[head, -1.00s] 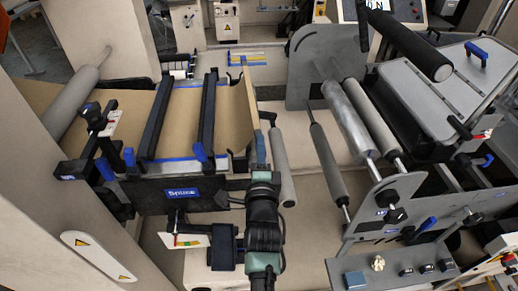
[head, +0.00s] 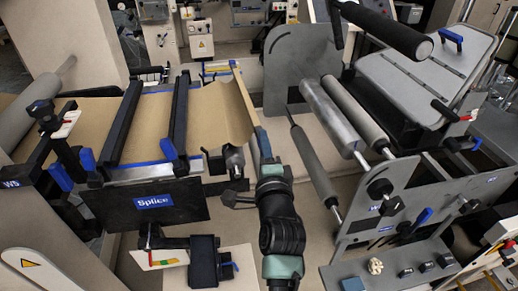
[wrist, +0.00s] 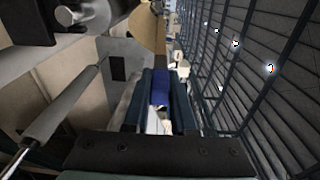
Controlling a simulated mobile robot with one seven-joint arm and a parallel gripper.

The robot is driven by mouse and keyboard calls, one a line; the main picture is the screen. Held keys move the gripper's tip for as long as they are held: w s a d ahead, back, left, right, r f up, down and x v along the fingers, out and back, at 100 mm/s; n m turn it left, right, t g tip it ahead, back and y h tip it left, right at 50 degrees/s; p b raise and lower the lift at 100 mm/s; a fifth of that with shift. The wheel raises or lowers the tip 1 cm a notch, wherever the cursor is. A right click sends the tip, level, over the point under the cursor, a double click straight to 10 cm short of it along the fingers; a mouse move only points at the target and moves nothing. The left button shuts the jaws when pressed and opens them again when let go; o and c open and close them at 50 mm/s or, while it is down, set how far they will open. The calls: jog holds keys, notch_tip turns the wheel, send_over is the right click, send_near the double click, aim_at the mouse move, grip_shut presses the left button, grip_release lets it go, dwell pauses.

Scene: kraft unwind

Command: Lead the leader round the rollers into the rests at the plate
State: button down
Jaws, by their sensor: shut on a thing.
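The leader is the end of the brown kraft web (head: 215,108), which runs from the left across the splice table and curls up at its right edge. My gripper (head: 261,140) is at that right edge, in front of the rollers. In the wrist view my gripper (wrist: 160,103) is shut on a blue piece (wrist: 160,88) at the leader's end. A grey roller (head: 314,165), a shiny metal roller (head: 332,116) and another grey roller (head: 357,108) lie to the right, apart from the leader. A grey side plate (head: 408,185) stands at their near ends. I cannot make out the rests.
The splice table has two black bars (head: 178,115) across the web and a black front panel (head: 110,205). A metal cylinder (head: 233,160) sits close left of my gripper. A dark roller (head: 388,28) overhangs at upper right. A tall grey plate (head: 300,72) stands behind.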

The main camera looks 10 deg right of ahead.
jog(key=shift+a+r+p, duration=0.15)
jog(key=shift+p, duration=0.7)
jog(key=shift+a+h+p, duration=0.2)
jog(key=shift+h+p, duration=0.1)
jog(key=shift+p, duration=0.35)
jog(key=shift+f, duration=0.2)
notch_tip(320, 180, down, 22)
jog(key=b, duration=2)
notch_tip(320, 180, down, 14)
jog(key=b, duration=1.3)
jog(key=shift+f+b, duration=0.25)
jog(key=shift+b, duration=0.1)
jog(key=shift+f, duration=0.1)
